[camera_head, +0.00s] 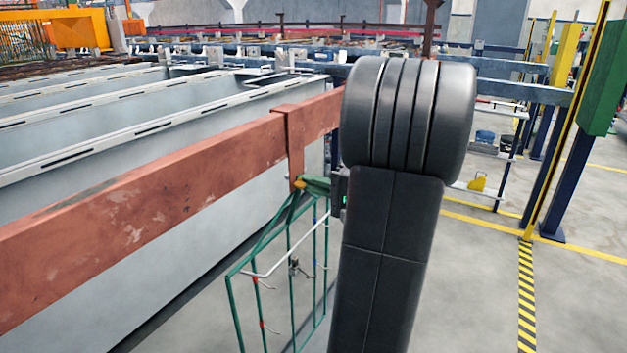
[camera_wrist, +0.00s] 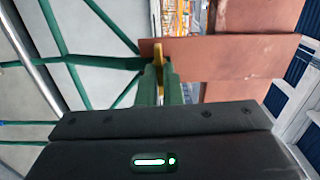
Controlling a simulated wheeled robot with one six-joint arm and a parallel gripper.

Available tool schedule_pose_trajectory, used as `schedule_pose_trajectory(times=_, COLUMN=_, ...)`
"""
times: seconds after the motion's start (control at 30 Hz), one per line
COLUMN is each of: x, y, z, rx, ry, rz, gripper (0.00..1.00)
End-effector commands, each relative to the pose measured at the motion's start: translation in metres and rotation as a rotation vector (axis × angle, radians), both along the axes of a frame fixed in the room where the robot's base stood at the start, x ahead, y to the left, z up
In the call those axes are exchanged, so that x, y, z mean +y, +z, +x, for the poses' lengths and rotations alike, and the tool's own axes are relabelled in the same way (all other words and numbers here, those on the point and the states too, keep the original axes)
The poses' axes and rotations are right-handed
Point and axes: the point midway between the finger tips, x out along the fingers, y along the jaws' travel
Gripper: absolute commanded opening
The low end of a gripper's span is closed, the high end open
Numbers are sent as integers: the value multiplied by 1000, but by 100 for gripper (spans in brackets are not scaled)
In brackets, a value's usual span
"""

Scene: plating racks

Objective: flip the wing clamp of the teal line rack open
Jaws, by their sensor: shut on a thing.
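The teal line rack (camera_head: 289,240) hangs upright beside the copper-coloured bar (camera_head: 150,185), below a copper hook (camera_head: 295,145) over that bar. Its teal rods (camera_wrist: 105,25) also show in the wrist view. The small yellow wing clamp (camera_head: 299,185) is at the rack's top, by the hook's lower end; it also shows in the wrist view (camera_wrist: 157,50). My gripper (camera_wrist: 158,70) has its green fingers shut on the yellow wing. In the head view my gripper (camera_head: 308,183) reaches the clamp from the right. The fingers hide part of the wing, and my arm hides what lies behind it.
Long grey tanks (camera_head: 140,115) stand left of and behind the bar. A white rod (camera_head: 285,248) crosses the rack, and small parts hang on it. A shelf (camera_head: 490,150) stands behind my arm.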

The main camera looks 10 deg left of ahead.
Motion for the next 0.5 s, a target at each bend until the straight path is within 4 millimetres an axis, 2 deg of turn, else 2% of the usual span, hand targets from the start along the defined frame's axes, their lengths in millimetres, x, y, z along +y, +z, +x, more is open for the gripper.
schedule_pose_trajectory(times=0.5, x=0, y=0, z=0, rx=43, ry=-1, rz=18, gripper=0)
